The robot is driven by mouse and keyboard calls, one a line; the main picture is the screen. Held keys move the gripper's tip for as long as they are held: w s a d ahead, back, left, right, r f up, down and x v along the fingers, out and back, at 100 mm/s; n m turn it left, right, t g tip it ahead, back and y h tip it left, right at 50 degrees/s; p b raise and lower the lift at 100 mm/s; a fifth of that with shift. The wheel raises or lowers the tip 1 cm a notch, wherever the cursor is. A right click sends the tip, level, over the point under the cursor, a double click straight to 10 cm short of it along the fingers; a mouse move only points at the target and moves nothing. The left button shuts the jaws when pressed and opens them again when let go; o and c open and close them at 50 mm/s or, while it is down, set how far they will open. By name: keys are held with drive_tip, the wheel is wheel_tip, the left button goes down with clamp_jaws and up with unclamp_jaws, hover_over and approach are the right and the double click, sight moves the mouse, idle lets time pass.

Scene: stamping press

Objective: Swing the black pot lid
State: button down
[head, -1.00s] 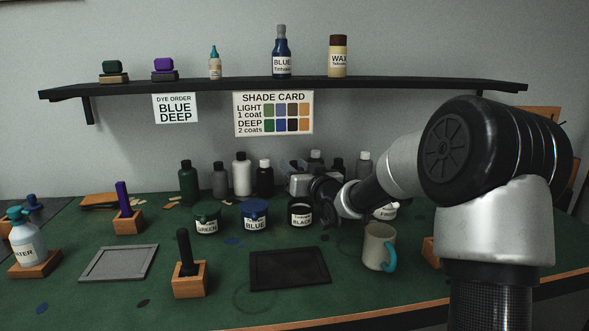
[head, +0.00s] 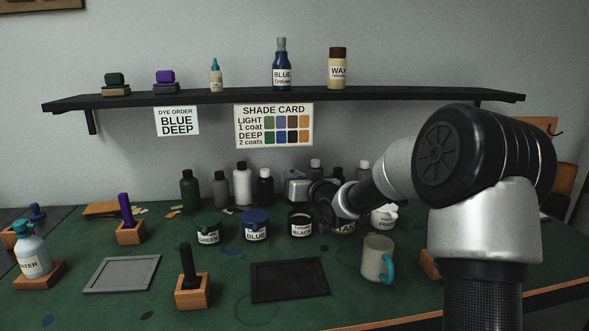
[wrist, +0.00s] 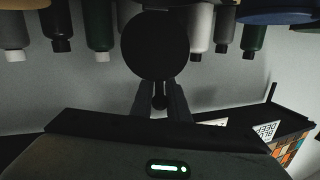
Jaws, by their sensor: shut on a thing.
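The black pot (head: 301,229), labelled BLACK, stands on the green bench in the head view, right of the blue pot (head: 255,227). In the wrist view the black lid (wrist: 155,45) shows as a nearly full dark disc, while the blue pot's lid (wrist: 275,15) shows as a flat ellipse, so the black lid looks tilted up. My gripper (wrist: 160,98) is shut on the lid's small knob. In the head view my arm reaches in from the right, with its end above and behind the black pot. The lid is hard to tell from the dark arm parts there.
The green pot (head: 208,231) stands at left, another pot (head: 343,226) close at right, partly under my arm. Several bottles (head: 242,184) stand behind. A mug (head: 377,258) and a dark tray (head: 290,281) are in front. A shelf (head: 300,95) hangs above.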

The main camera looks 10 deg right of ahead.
drive_tip(key=w+g+p, duration=0.1)
drive_tip(key=p, duration=0.2)
drive_tip(key=w+f+g+p, duration=0.1)
drive_tip(key=w+p, duration=0.1)
drive_tip(key=p, duration=0.2)
drive_tip(key=shift+w+m+g, duration=0.1)
drive_tip(key=shift+m+g, duration=0.2)
drive_tip(key=c, duration=1.7)
unclamp_jaws()
drive_tip(key=shift+f, duration=0.1)
drive_tip(key=p+v, duration=0.1)
drive_tip(key=v, duration=1)
drive_tip(key=p+v, duration=0.1)
drive_tip(key=v, duration=0.5)
drive_tip(key=shift+s+a+p, duration=0.3)
drive_tip(key=shift+s+p, duration=0.05)
